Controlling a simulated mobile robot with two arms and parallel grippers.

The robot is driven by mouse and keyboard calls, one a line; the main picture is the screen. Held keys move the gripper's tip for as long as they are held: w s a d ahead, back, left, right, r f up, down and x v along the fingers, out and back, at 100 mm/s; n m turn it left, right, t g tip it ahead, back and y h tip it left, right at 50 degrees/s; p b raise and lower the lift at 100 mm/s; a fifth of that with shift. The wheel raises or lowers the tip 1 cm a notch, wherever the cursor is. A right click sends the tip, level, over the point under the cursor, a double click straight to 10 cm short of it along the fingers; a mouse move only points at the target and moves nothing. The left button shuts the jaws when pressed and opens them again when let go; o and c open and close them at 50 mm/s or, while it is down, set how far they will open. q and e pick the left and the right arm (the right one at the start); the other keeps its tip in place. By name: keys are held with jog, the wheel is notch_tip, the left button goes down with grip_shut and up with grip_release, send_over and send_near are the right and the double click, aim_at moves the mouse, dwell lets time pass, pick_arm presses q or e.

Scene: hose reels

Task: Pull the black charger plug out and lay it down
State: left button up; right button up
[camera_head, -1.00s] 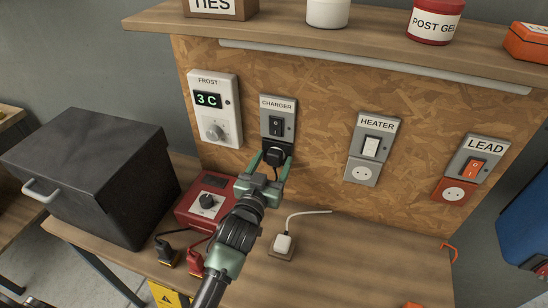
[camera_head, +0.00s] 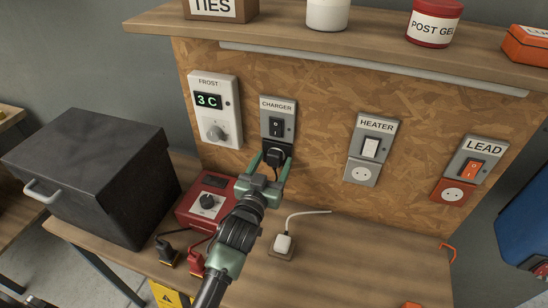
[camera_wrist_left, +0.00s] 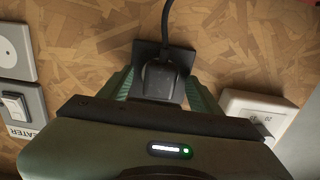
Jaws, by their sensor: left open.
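The black charger plug (camera_head: 274,156) sits in the socket under the CHARGER switch plate (camera_head: 278,118) on the chipboard wall. In the left wrist view the plug (camera_wrist_left: 160,76) shows with its black cord running up the picture. My left gripper (camera_head: 275,164) is in front of the plug, with its green fingers apart, one on each side of it. In the left wrist view the open fingers (camera_wrist_left: 160,90) flank the plug; whether they touch it I cannot tell. My right gripper is in neither view.
A white plug (camera_head: 283,244) lies on the bench. A red box (camera_head: 206,203) and a dark lidded box (camera_head: 90,175) stand left.

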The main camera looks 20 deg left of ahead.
pick_arm(q)
jog(key=shift+c, duration=0.3)
grip_shut()
jog(key=shift+s+f, duration=0.1)
jog(key=shift+s, duration=0.05)
jog(key=shift+s, duration=0.2)
jog(key=shift+s+p, duration=0.35)
jog(key=shift+s, duration=0.15)
jog(key=shift+s+a+p, duration=0.1)
jog(key=shift+s+p, duration=0.6)
jog(key=shift+s, duration=1.45)
